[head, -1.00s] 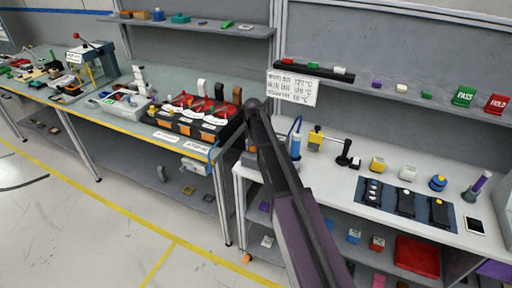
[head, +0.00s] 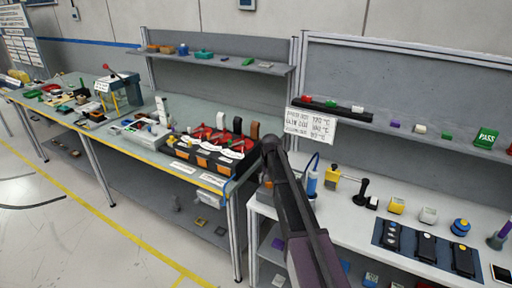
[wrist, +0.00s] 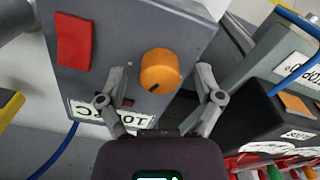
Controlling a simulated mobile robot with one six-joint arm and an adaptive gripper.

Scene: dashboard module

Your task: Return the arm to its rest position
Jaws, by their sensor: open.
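My arm (head: 297,215) rises from the bottom of the head view and ends beside the left end of the white bench; my gripper is hidden there behind the arm. In the wrist view my gripper (wrist: 163,72) is open, its two fingers apart on either side of an orange knob (wrist: 160,70). The knob is on a grey box (wrist: 110,35) with a red patch (wrist: 73,41) and a white label (wrist: 112,115). I cannot tell whether the fingers touch the knob or the box.
The white bench (head: 350,225) holds a blue cylinder, a yellow block and dark devices on a blue mat (head: 424,268). To the left, a black and orange case (head: 205,157) stands on the green-topped bench. A blue cable (wrist: 62,150) runs at lower left. Open floor lies front left.

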